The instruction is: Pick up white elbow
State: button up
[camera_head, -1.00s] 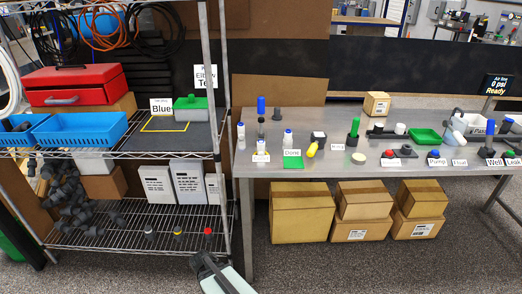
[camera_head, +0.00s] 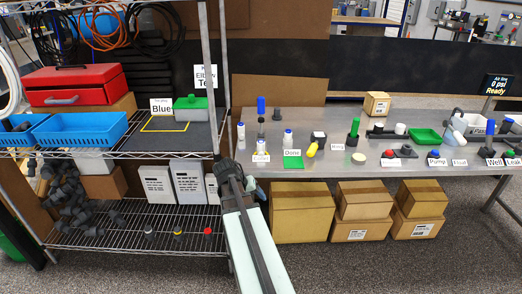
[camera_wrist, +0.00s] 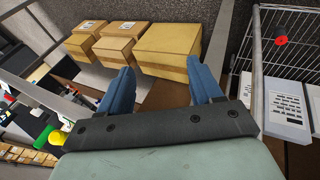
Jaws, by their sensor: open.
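A small dark fitting with a white end (camera_head: 149,232), likely the white elbow, sits on the lower wire shelf at the left. Its exact shape is too small to tell. A similar yellow-marked one (camera_head: 178,232) and a red one (camera_head: 208,232) stand to its right; the red one also shows in the wrist view (camera_wrist: 281,41). My gripper (camera_wrist: 160,66) is open and empty, its blue fingers apart. In the head view my arm reaches up beside the rack's front right post, right of and above these fittings. The white-ended fitting is not in the wrist view.
The wire rack's lower shelf (camera_head: 130,243) also holds a pile of dark fittings (camera_head: 72,200) and white labelled boxes (camera_head: 188,186). Its upper shelf bears blue bins (camera_head: 80,130). The steel table (camera_head: 330,170) stands right, with cardboard boxes (camera_head: 302,215) below it.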

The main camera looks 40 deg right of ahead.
aim_at(261, 142)
jog(key=s+d+r+m+h, duration=0.1)
jog(key=s+d+r+m, duration=0.1)
jog(key=d+r, duration=0.75)
jog(key=w+r+m, duration=0.1)
jog(key=w+r, duration=0.1)
jog(key=w+r+m, duration=0.1)
jog(key=w+r, duration=0.1)
jog(key=w+r+m, duration=0.1)
jog(key=w+r, duration=0.1)
jog(key=w, duration=0.1)
jog(key=shift+d+r+m+t+y, duration=0.25)
jog(key=shift+m+t+y, duration=0.05)
jog(key=w+d+r+m+y, duration=0.2)
jog(key=w+r+m, duration=0.2)
jog(key=w+r, duration=0.3)
jog(key=shift+t, duration=0.4)
jog(key=x, duration=0.8)
jog(key=shift+d+f, duration=0.15)
jog(key=shift+d, duration=0.05)
jog(key=shift+s+a+x, duration=0.1)
jog(key=shift+a+x, duration=0.05)
jog(key=shift+x, duration=1.15)
jog(key=shift+s+a+x, duration=0.1)
jog(key=shift+a+x, duration=0.05)
jog(key=shift+x, duration=1.2)
jog(key=shift+f, duration=0.1)
jog(key=c, duration=1.1)
jog(key=shift+c, duration=0.2)
